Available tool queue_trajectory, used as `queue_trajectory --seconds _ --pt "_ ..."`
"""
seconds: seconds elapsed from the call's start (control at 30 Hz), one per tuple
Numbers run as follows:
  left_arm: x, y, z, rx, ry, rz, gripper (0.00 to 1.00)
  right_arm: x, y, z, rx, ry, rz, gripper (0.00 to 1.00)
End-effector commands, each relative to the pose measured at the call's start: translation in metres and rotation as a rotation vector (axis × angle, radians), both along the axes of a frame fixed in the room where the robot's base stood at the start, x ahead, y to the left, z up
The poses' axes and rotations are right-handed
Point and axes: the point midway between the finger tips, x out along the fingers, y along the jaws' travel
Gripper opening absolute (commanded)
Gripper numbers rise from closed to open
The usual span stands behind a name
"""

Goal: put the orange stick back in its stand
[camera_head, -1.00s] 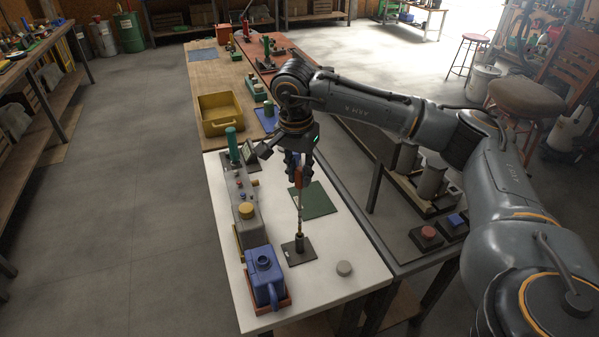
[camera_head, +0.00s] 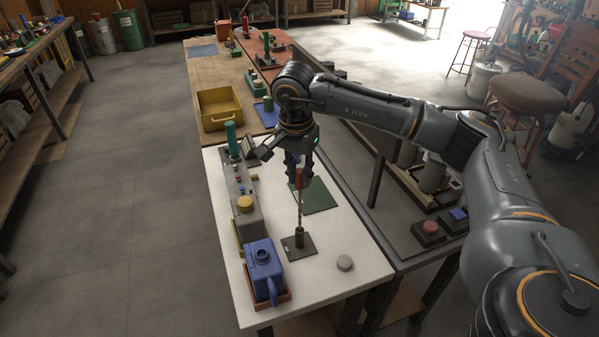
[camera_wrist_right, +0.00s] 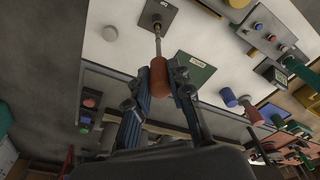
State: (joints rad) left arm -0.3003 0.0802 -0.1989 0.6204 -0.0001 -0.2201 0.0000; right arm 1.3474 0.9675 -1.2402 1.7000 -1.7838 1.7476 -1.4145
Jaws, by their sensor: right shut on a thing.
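My right gripper (camera_head: 299,178) is shut on the orange handle of the orange stick (camera_head: 299,187) above the white table. The stick's thin metal shaft points down toward the stand (camera_head: 299,239), a dark square plate with a short upright tube. The shaft's lower end meets the tube's top in the head view; I cannot tell how far it is inside. In the right wrist view the orange handle (camera_wrist_right: 159,78) sits between the two fingers (camera_wrist_right: 160,90), and the shaft runs to the stand (camera_wrist_right: 158,14). My left gripper is not in view.
A blue jerrycan (camera_head: 263,271) stands in a reddish tray at the table's front left. A grey box with a yellow knob (camera_head: 245,203) is behind it. A green mat (camera_head: 318,197) lies behind the stand, and a grey round knob (camera_head: 345,263) is to its front right.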

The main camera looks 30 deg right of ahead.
Motion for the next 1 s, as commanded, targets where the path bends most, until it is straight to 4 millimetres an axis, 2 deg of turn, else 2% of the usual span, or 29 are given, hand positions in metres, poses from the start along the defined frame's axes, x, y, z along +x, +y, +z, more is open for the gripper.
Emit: queue_trajectory --seconds 1.0 --pt "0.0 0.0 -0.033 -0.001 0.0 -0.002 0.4 0.0 0.0 -0.043 0.001 0.0 0.0 0.0"
